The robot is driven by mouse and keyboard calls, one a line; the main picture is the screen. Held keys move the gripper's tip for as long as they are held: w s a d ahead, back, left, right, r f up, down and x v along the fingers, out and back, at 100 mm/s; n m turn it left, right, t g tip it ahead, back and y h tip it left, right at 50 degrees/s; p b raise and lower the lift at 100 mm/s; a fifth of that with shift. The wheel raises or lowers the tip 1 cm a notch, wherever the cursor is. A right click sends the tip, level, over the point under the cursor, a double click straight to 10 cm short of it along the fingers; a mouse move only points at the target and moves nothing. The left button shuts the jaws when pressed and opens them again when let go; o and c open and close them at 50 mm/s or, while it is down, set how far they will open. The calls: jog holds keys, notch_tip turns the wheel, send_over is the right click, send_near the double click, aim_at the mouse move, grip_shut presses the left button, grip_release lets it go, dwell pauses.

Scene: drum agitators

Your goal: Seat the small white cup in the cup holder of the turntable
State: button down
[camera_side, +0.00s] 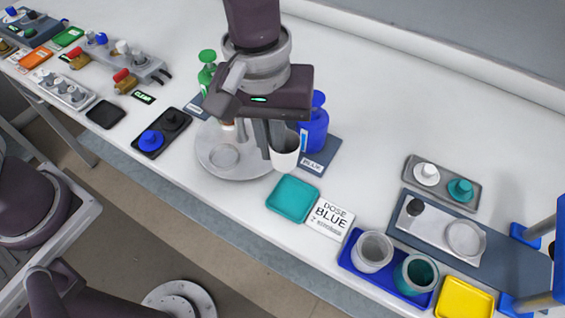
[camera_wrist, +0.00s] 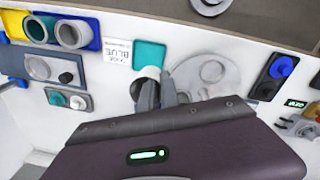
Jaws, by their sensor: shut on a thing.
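The small white cup (camera_side: 285,154) is upright at the right edge of the turntable in the side view. It also shows in the wrist view (camera_wrist: 150,73), partly behind the fingers. My gripper (camera_side: 271,150) is shut on the cup's wall, and its fingers show in the wrist view (camera_wrist: 159,92). The round grey turntable (camera_side: 236,168) lies left of and below the cup. A ring-shaped cup holder (camera_side: 224,156) is on its left front part and looks empty. The holder also shows in the wrist view (camera_wrist: 212,71). I cannot tell the cup's exact height above the turntable.
A blue bottle (camera_side: 314,130) and a green bottle (camera_side: 207,72) stand behind the turntable. A teal tray (camera_side: 292,199) and a "DOSE BLUE" card (camera_side: 328,217) lie at front right. A black tray with a blue knob (camera_side: 150,140) is left. A blue tray (camera_side: 350,262) holds two containers.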

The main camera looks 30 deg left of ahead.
jog(key=a+f, duration=0.2)
jog(key=a, duration=1.1)
jog(key=shift+s+f, duration=0.15)
jog(key=shift+f, duration=2.7)
jog(key=shift+f, duration=0.4)
jog(key=c, duration=1.5)
grip_release()
jog(key=shift+s, duration=0.1)
jog(key=shift+s+a+f, duration=0.1)
jog(key=shift+s, duration=0.05)
